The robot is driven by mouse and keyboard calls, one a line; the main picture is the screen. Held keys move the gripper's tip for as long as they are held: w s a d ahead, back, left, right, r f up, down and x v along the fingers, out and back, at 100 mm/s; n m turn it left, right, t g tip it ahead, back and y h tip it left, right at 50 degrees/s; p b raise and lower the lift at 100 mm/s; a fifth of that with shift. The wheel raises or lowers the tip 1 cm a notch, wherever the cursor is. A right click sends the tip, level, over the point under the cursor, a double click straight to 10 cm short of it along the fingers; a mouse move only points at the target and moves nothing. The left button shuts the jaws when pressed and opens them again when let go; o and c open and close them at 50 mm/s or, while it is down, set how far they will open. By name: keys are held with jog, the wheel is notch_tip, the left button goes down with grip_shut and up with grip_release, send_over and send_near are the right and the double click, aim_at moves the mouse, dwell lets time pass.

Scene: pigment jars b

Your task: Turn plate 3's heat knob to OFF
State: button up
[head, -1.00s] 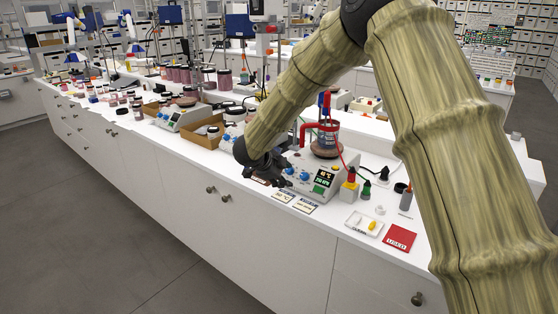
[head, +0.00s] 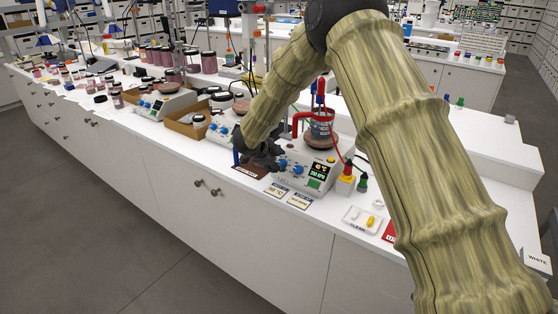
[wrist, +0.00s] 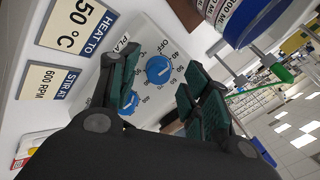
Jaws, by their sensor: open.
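The plate's printed number is cut off. My gripper (wrist: 162,90) is open and empty, apart from the heat knob.
Cards reading HEAT TO 50 °C (head: 276,190) and STIR AT 600 RPM (head: 299,201) lie before the plate. Another hotplate (head: 222,133) and a cardboard box (head: 188,125) are left. The floor before the counter is clear.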

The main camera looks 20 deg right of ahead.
jog(key=shift+d+f, duration=0.1)
jog(key=shift+d, duration=0.4)
jog(key=shift+w+d+f, duration=0.1)
jog(key=shift+w+f, duration=0.25)
jog(key=shift+f, duration=0.15)
jog(key=shift+s+d+r, duration=0.1)
jog(key=c, duration=1.1)
jog(key=shift+o, duration=0.2)
jog(key=shift+r+p, duration=0.1)
jog(key=shift+p, duration=0.45)
